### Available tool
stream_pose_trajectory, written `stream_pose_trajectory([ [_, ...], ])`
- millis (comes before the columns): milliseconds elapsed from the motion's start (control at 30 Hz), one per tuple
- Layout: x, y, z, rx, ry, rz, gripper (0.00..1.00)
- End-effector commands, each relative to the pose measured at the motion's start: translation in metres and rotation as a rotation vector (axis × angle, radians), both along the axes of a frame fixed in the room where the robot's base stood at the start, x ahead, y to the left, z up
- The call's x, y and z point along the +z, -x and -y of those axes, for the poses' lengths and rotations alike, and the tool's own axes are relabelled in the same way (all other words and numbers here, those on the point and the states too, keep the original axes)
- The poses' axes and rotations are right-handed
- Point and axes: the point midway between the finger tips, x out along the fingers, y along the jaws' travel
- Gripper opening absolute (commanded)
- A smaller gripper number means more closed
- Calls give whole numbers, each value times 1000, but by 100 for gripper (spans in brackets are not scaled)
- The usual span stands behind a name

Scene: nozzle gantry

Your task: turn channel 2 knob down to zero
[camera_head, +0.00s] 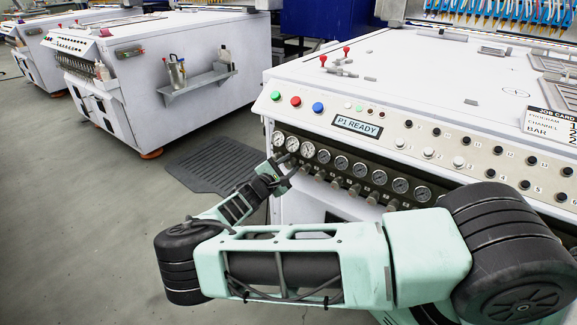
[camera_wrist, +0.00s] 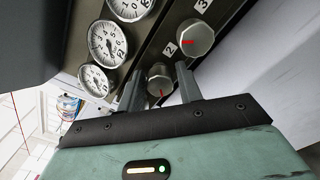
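Grey knobs with red pointer marks sit on the dark gauge panel (camera_wrist: 150,52). In the wrist view, one knob (camera_wrist: 158,80) is between the fingers of my gripper (camera_wrist: 158,90). A second knob (camera_wrist: 195,37) is beyond it, up and right, outside the fingers. A "2" label (camera_wrist: 170,48) lies between these two knobs, and a "3" label (camera_wrist: 203,4) is above the second one; I cannot tell surely which knob each marks. The fingers stand apart around the nearer knob, with no clear grip. In the head view, my gripper (camera_head: 282,176) is at the panel's left end.
A row of round gauges (camera_head: 323,156) runs above the knobs. Red, green and blue buttons (camera_head: 296,101) and a "P1 READY" display (camera_head: 357,126) are higher on the white cabinet (camera_head: 400,75). A dark mat (camera_head: 212,172) and open floor lie to the left.

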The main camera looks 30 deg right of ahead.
Motion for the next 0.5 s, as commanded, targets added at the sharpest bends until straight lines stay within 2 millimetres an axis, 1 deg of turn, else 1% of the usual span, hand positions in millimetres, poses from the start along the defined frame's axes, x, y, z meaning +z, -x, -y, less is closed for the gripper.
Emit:
stream_pose_trajectory([
  [133, 1, 1, -2, -1, 0, 1, 35],
  [267, 1, 5, -15, 1, -1, 2, 35],
  [367, 1, 11, -33, 3, -2, 0, 35],
  [500, 1, 22, -65, 4, -2, 0, 35],
])
